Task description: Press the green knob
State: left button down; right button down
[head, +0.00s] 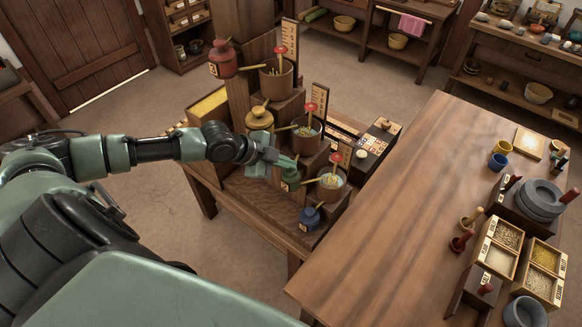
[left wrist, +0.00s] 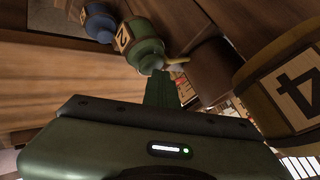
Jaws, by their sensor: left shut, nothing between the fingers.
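The green jar-shaped piece (head: 291,181) with a pale number plate stands low on the stepped wooden stand, between a yellow and a blue one. In the left wrist view the green piece (left wrist: 143,38) shows its plate marked 2 and a rounded end pointing toward my fingers. My left gripper (head: 288,162) is shut and empty, with its fingertips close to the top of the green piece. The shut fingers (left wrist: 161,88) show just below its knob end in the left wrist view. I cannot tell whether they touch. My right gripper is out of view.
Close by are the yellow piece (head: 260,119), blue piece (head: 310,218), red piece (head: 222,62) and several brown pots with red-topped sticks, such as the lowest pot (head: 331,185). The long wooden table (head: 390,220) at the right is largely clear on its left side.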

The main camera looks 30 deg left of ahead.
aim_at(287, 171)
pick_arm(q)
jog(key=shift+f, duration=0.1)
dwell(0.3)
jog(key=shift+r+p, duration=1.1)
jog(key=shift+r, duration=0.15)
notch_tip(287, 171, up, 5)
jog(key=p, duration=0.4)
dwell(0.5)
